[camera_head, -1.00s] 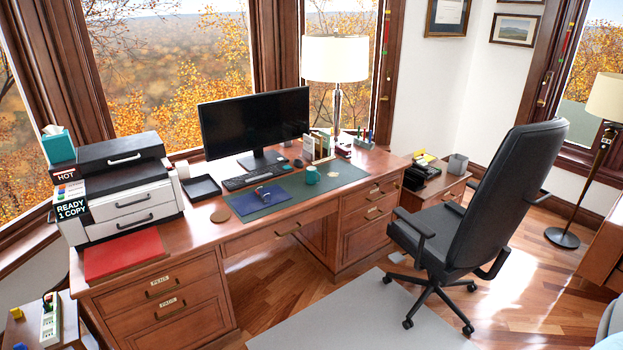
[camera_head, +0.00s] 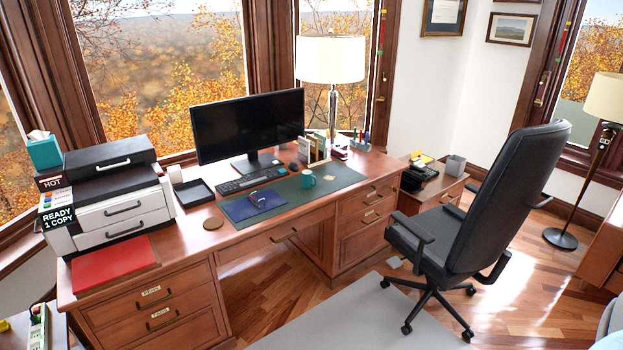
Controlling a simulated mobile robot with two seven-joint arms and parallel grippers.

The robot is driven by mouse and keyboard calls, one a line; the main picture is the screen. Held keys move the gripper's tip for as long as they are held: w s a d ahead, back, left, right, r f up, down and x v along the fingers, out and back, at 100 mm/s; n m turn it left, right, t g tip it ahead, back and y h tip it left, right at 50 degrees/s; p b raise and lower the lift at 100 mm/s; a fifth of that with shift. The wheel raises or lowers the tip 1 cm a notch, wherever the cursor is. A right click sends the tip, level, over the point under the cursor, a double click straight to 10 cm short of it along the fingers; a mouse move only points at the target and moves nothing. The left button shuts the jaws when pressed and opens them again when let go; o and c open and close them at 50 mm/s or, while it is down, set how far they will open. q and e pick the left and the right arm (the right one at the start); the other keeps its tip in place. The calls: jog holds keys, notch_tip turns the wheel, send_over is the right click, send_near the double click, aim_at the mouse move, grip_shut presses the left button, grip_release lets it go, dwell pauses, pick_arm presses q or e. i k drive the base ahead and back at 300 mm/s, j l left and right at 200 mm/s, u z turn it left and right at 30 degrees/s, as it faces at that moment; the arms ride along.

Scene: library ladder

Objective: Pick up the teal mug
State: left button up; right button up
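The teal mug (camera_head: 307,179) stands upright on the green desk mat (camera_head: 337,177), in front of the monitor's right side. It is small in the head view, and a handle seems to show on its right side. Neither of my grippers is in view, and nothing touches the mug that I can see.
The wooden desk (camera_head: 190,240) runs under the window. The black office chair (camera_head: 490,205) stands at the desk's right front.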

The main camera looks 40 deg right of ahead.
aim_at(309, 180)
jog(key=i+l+z, duration=0.1)
jog(key=i+l, duration=0.3)
jog(key=i+l+z, duration=0.1)
jog(key=i+l, duration=0.25)
jog(key=i, duration=0.25)
jog(key=i+l+z, duration=0.1)
jog(key=i+l, duration=0.25)
jog(key=i, duration=0.15)
jog(key=i+l+z, duration=0.1)
jog(key=i+l, duration=0.2)
jog(key=i, duration=0.2)
jog(key=i+l+z, duration=0.15)
jog(key=i, duration=0.4)
jog(key=i+l+z, duration=0.1)
jog(key=i+l, duration=0.15)
jog(key=i, duration=0.3)
